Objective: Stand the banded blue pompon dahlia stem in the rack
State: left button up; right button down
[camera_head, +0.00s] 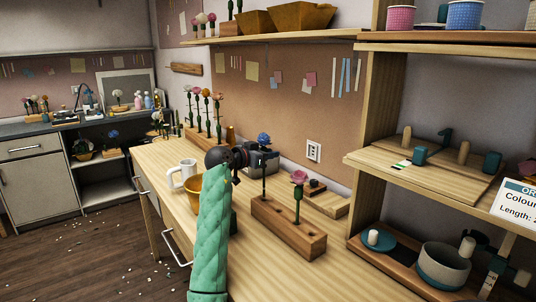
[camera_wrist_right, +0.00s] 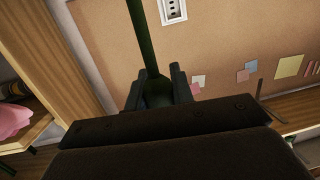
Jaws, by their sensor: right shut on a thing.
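The blue pompon dahlia (camera_head: 264,138) stands upright above my right gripper (camera_head: 259,158), its green stem running down past the jaws. In the right wrist view the gripper (camera_wrist_right: 155,92) is shut on the green stem (camera_wrist_right: 148,45). The wooden rack (camera_head: 288,238) is a long block on the bench, with a pink flower (camera_head: 299,177) upright in it. The stem's lower end meets the rack's far left end in the head view; I cannot tell whether it is in a hole. The band is not clear. My left gripper is out of view.
A white mug (camera_head: 183,174) and a yellow-brown pot (camera_head: 194,190) stand left of my arm. Another rack of flowers (camera_head: 207,137) is behind. Wooden shelves (camera_head: 420,178) rise at the right. The bench front is clear.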

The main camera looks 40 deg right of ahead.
jog(key=shift+s+f+b, duration=0.2)
jog(key=shift+f+b, duration=1)
jog(key=shift+f, duration=0.55)
dwell(0.3)
jog(key=shift+r, duration=0.2)
jog(key=shift+d+r+p, duration=0.1)
jog(key=shift+r+p, duration=0.2)
jog(key=shift+r, duration=0.4)
jog(key=shift+w+r, duration=0.1)
jog(key=shift+r, duration=0.1)
